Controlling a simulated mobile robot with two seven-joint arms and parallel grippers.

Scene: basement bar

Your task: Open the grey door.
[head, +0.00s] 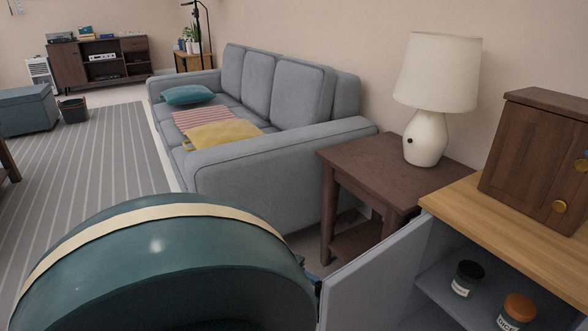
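The grey door (372,277) is at the bottom centre right of the head view. It stands swung out from the front of a low grey cabinet with a light wooden top (500,222). The cabinet's inside and a grey shelf (440,281) show to the right of the door. The door's lower part is cut off by the frame. Small dark and blue pieces sit at the door's left edge, and I cannot tell what they are. No fingers of my left or right gripper can be made out.
Two jars, one dark-lidded (467,279) and one orange-lidded (516,311), stand inside the cabinet. A brown wooden box (535,150) sits on top. A side table (395,168) with a white lamp (432,90) and a grey sofa (270,165) stand behind. The near lower left is blocked from view.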

